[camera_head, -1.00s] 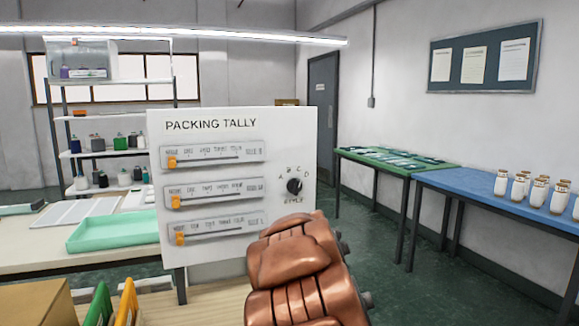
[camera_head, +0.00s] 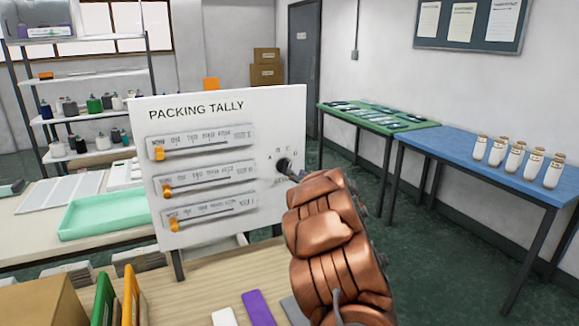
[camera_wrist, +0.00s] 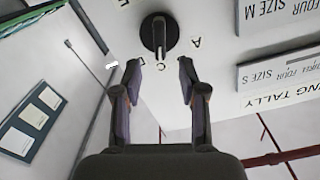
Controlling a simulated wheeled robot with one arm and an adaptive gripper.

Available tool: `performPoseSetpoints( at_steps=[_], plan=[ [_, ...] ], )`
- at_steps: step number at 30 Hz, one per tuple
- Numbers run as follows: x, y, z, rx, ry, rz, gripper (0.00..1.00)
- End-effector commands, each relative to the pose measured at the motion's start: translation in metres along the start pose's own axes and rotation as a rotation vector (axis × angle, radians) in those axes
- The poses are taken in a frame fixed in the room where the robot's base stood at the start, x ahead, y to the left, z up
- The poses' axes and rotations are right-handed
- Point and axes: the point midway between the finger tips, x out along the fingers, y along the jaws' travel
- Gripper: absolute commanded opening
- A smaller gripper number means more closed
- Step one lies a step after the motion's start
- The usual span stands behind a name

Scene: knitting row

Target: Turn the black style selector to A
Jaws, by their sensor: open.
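The black style selector (camera_head: 284,165) is a round knob at the right of the white Packing Tally panel (camera_head: 275,110). The selector also shows in the wrist view (camera_wrist: 159,35), where the picture is turned upside down. Its raised ridge points down there, roughly at the letter C; the letter A is to the right of the knob. My gripper (camera_wrist: 160,70) is open and empty, its two fingers apart just short of the knob and on either side of its line. In the head view my copper-coloured arm hides most of the gripper.
Three sliders with orange handles (camera_head: 167,190) are on the panel, left of the selector. A mint tray (camera_head: 105,215) lies on the table at left. A green table and a blue table (camera_head: 450,170) with several white bottles stand at right.

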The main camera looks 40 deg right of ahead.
Motion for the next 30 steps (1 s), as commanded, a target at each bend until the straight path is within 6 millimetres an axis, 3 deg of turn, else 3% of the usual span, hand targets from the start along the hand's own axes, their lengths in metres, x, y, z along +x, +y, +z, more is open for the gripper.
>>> performPoseSetpoints(
  at_steps=[16,30],
  plan=[
    [0.055,0.003,-0.002,-0.003,0.001,0.006,0.42],
    [0.064,0.003,0.0,0.0,0.0,0.007,0.4]
  ],
)
